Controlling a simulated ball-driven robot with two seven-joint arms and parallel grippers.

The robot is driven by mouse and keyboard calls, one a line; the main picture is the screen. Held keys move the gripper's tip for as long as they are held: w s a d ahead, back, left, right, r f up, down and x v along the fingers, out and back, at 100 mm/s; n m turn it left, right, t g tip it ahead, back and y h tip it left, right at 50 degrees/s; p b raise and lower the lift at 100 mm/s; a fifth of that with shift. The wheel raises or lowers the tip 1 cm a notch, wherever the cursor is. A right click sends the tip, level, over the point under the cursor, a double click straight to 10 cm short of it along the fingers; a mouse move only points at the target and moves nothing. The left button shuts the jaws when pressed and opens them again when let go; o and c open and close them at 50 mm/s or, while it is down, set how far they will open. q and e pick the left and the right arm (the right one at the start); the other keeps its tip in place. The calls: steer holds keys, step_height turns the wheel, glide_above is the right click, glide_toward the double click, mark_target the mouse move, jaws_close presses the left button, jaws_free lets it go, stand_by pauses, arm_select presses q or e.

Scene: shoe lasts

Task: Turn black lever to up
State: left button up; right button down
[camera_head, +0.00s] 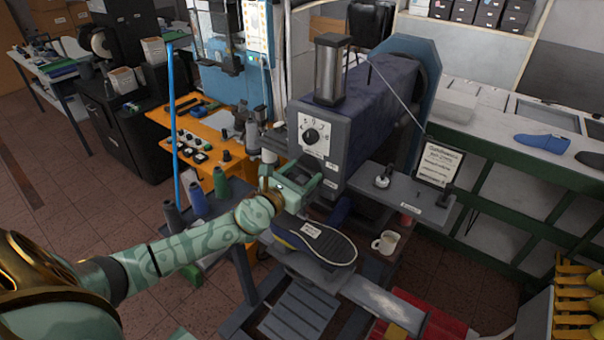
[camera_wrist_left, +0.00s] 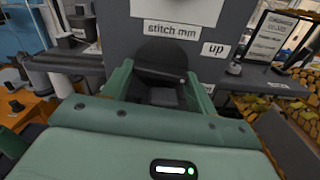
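The grey stitching machine (camera_head: 345,110) stands in the middle of the head view. A black rounded piece (camera_wrist_left: 160,56), which looks like the black lever, is under the "stitch mm" label (camera_wrist_left: 170,28) in the left wrist view. The "up" label (camera_wrist_left: 215,49) is to its right. My left gripper (camera_head: 313,187) is at the machine's front face, its fingers apart. In the left wrist view the left gripper (camera_wrist_left: 158,90) has one finger on either side of the black piece. I cannot tell whether they touch it. The lever is not clear in the head view. My right gripper is out of view.
A dark shoe (camera_head: 314,240) lies sole up below my left gripper. A white mug (camera_head: 386,242) stands to its right. A framed sign (camera_head: 437,163) and a small knob (camera_head: 382,182) are on the machine's right ledge. Thread cones (camera_head: 198,198) stand at the left.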

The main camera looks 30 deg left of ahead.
arm_select(q)
steer(key=shift+n, duration=0.3)
steer(key=n+b, duration=0.1)
steer(key=n, duration=0.1)
steer(key=shift+n, duration=0.3)
steer(key=n, duration=0.4)
steer(key=shift+d+r+n, duration=0.1)
steer(key=shift+n, duration=0.5)
steer(key=o, duration=1)
